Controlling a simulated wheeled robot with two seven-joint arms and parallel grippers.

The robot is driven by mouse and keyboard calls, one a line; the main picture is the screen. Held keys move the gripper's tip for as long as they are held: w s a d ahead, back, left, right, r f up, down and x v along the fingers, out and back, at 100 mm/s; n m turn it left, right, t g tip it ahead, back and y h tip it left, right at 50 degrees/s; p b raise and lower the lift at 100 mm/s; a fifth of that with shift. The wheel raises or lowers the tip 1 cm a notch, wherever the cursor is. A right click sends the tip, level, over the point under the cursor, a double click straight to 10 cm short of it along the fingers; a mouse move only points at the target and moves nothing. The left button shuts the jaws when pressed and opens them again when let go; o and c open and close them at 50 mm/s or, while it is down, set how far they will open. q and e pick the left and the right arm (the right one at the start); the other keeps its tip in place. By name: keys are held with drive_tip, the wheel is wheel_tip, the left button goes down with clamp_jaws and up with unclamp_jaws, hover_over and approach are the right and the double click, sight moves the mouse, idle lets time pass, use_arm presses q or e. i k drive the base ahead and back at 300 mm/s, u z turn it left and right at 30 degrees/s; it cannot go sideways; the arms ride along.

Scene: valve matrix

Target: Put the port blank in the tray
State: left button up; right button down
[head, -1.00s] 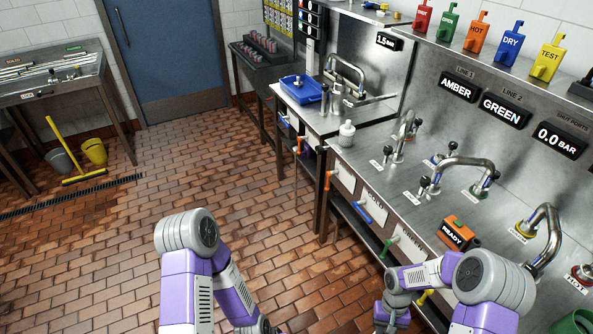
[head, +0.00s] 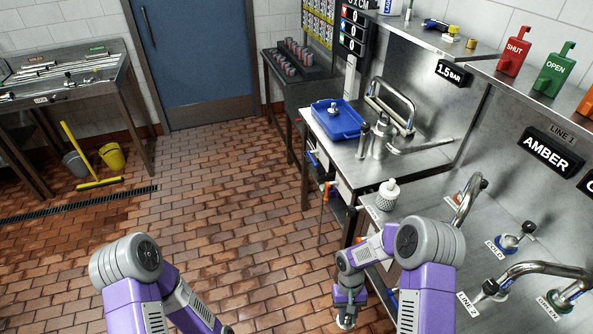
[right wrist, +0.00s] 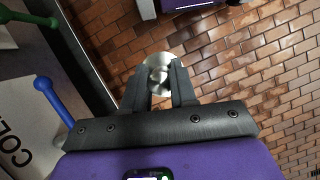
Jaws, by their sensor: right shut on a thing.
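The port blank (right wrist: 159,66) is a silvery round metal disc with a small knob. It sits between the fingertips of my right gripper (right wrist: 159,85) in the right wrist view, held over the brick floor. In the head view my right gripper (head: 346,312) hangs low at the bottom, in front of the counter, and the blank shows small at its tip. The blue tray (head: 352,133) lies on the steel counter beyond, up from the gripper and apart from it. A small metal knobbed piece (head: 333,107) is in the tray. My left gripper is out of frame.
Blue (right wrist: 55,100) and green (right wrist: 30,28) handles jut from the counter front beside my right gripper.

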sight(343, 128)
drive_tip(key=u, duration=0.15)
drive_tip(key=i, duration=1.6)
drive_tip(key=z, duration=0.1)
